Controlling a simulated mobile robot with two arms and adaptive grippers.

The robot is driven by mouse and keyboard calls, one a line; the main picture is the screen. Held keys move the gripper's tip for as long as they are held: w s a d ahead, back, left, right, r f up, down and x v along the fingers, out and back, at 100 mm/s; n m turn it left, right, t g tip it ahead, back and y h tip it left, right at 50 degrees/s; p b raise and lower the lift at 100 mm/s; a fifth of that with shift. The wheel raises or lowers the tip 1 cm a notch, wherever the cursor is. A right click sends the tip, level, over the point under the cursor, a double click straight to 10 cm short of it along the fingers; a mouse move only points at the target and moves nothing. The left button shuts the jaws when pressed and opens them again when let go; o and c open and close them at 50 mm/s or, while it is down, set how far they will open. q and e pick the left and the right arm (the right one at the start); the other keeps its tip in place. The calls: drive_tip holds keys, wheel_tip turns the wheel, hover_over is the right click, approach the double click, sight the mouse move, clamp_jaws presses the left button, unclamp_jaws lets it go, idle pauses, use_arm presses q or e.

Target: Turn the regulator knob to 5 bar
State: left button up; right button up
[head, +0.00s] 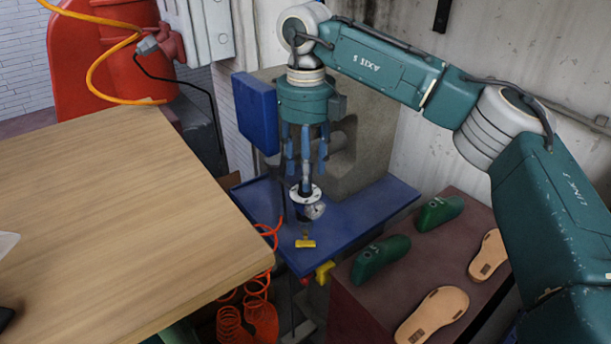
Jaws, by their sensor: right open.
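The regulator (304,212) stands on the blue bench at the centre of the head view. A white ring-shaped plate (305,193) is at its top, and a small round gauge (315,211) faces me on its side. The gauge reading is too small to tell. My right gripper (306,170) points straight down above the regulator, with its blue fingers open. One dark blue finger or post reaches down to the white plate; I cannot tell whether it touches. The knob's markings are not readable. My left gripper is not in view.
A wooden table (120,210) fills the left. The blue bench (370,215) carries a grey machine (360,140) behind the gripper. A yellow lever (306,243) lies below the regulator. Red coiled hoses (258,295) hang beside it. Green lasts (380,257) and tan soles (432,314) lie at right.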

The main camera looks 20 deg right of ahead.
drive_tip(key=f, duration=0.2)
drive_tip(key=shift+w+f+p, duration=0.2)
drive_tip(key=shift+f+p, duration=0.1)
drive_tip(key=shift+f, duration=0.6)
drive_tip(key=c, duration=0.3)
clamp_jaws()
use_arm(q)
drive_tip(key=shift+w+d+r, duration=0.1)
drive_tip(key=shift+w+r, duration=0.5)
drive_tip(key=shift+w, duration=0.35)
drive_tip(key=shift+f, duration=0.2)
